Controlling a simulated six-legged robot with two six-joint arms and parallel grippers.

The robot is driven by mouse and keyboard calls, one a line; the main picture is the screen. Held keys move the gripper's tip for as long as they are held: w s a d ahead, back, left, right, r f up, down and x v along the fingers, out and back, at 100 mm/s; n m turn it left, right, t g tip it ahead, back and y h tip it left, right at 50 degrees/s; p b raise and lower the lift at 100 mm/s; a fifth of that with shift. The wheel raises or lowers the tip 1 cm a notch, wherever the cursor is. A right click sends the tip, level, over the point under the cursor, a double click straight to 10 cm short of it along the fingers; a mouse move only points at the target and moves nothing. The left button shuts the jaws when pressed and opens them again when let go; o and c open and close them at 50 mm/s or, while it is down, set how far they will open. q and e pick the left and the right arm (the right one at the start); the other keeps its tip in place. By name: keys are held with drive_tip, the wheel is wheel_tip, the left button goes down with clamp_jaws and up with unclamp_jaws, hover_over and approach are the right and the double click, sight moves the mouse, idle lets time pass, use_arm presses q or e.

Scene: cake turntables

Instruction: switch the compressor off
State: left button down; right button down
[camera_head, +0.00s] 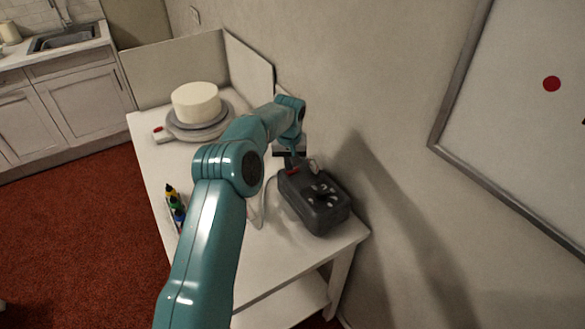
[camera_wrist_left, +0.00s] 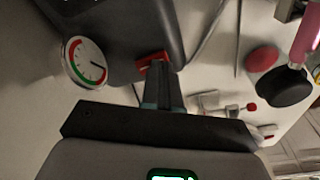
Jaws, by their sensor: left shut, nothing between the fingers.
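The compressor (camera_head: 316,205) is a dark grey box on the near right part of the white table, close to the wall. In the left wrist view its dark body (camera_wrist_left: 125,30) fills the top. A red switch (camera_wrist_left: 147,61) sits at its edge, and a round white gauge (camera_wrist_left: 86,62) is beside it. My left gripper (camera_head: 292,163) is shut and empty at the compressor's far end. In the wrist view its fingertips (camera_wrist_left: 160,70) are right at the red switch, seemingly touching it. The switch's exact position is partly hidden by the fingers. My right gripper is not in view.
A white cake (camera_head: 196,102) stands on a turntable (camera_head: 232,115) at the table's far end, below low panels. Several small coloured bottles (camera_head: 175,205) stand on the left edge. The wall is close on the right. My left arm crosses above the table.

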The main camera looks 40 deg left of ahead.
use_arm(q)
wheel_tip(320, 180, up, 6)
drive_tip(key=p, duration=0.4)
drive_tip(key=shift+r+p, duration=0.25)
drive_tip(key=shift+p, duration=0.05)
drive_tip(key=shift+f, duration=0.1)
drive_tip(key=shift+s, duration=0.15)
